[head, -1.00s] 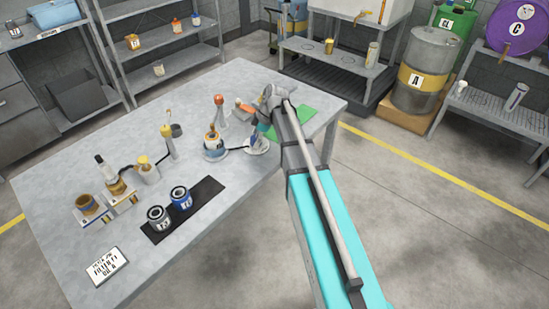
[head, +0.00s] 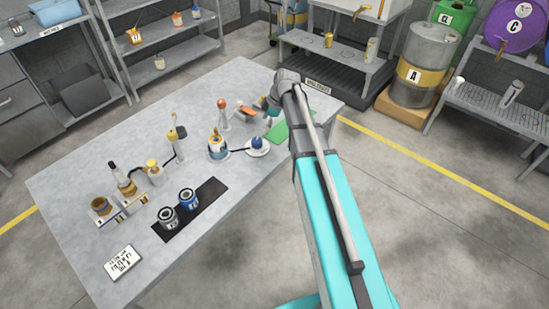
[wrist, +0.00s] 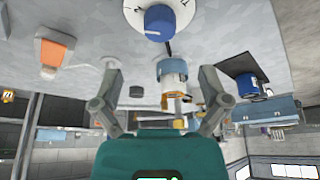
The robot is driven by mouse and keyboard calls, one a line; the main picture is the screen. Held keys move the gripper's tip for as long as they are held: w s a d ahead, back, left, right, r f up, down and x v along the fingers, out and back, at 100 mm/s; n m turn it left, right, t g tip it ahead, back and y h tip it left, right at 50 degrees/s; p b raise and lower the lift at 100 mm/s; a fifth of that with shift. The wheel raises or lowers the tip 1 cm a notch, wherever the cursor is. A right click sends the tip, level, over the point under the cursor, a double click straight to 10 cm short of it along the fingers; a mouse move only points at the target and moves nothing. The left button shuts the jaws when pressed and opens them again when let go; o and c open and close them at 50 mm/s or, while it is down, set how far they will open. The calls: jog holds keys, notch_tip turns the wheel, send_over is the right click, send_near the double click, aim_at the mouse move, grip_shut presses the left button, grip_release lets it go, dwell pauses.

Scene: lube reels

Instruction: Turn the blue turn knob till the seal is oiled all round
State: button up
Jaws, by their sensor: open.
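The blue turn knob (head: 257,142) stands on a round white dial (head: 257,152) on the bench. In the wrist view the knob (wrist: 158,22) is near the top edge, its dial partly cut off, with a pale pointer mark and dark ticks. My gripper (wrist: 160,68) is open, its fingers spread wide with nothing held. It is apart from the knob, on its far side in the head view. A white and blue can with an orange top (head: 217,147) stands left of the dial, joined by a dark line. I cannot make out the oil on the seal.
An orange-topped block (head: 247,110) and a red-topped post (head: 222,108) stand close by. A green mat (head: 285,129) lies right of the dial. Two filters (head: 188,198) stand on a black mat.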

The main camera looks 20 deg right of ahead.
jog(key=p+v, duration=0.4)
jog(key=s+a+f+m+h, duration=0.1)
jog(key=s+a+m+h, duration=0.1)
jog(key=s+m, duration=0.6)
jog(key=s+a+f+m+h+b, duration=0.1)
jog(key=s+a+m+h, duration=0.1)
jog(key=s+m, duration=0.5)
jog(key=shift+s+m+g, duration=0.4)
jog(key=shift+s, duration=2.15)
jog(key=shift+a, duration=0.1)
dwell(0.4)
